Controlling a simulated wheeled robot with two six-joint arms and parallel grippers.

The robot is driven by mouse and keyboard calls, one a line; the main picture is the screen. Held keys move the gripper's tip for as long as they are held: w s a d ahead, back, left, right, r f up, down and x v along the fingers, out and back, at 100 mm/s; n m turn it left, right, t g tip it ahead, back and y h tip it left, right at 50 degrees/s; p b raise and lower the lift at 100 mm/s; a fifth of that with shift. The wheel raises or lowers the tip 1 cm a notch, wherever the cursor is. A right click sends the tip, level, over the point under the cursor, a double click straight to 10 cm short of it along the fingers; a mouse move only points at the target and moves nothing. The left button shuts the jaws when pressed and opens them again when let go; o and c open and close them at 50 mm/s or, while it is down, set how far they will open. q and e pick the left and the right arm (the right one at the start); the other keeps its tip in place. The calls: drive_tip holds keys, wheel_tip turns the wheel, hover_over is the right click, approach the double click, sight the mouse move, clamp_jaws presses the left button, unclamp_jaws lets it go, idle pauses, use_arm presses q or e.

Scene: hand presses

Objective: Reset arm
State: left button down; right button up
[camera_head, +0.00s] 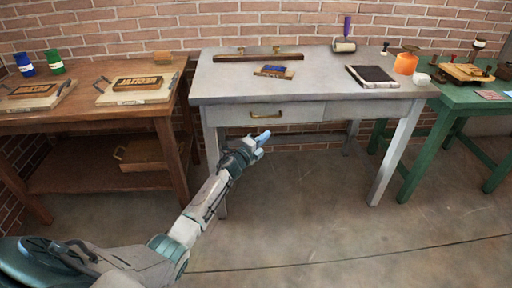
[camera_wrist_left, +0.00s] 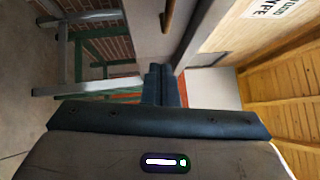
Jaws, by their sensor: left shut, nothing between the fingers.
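My left gripper (camera_head: 262,138) reaches up from the lower left in the head view. It is shut and empty, in front of the grey table's (camera_head: 345,109) drawer and below its top. The drawer's brass handle (camera_head: 266,115) is just above the fingertips, apart from them as far as I can tell. In the left wrist view the shut fingers (camera_wrist_left: 160,85) point away from the camera, with open space around them. My right gripper shows in neither view.
A brown wooden table (camera_head: 80,126) stands at the left with printing blocks and two ink pots. A green table (camera_head: 455,107) stands at the right. The grey table bears a brayer (camera_head: 344,46), a dark slab (camera_head: 373,76) and an orange container (camera_head: 405,63). The floor in front is clear.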

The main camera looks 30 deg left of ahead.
use_arm(q)
drive_tip(key=v, duration=0.5)
drive_tip(key=shift+s+d+r, duration=0.15)
drive_tip(key=shift+s, duration=0.2)
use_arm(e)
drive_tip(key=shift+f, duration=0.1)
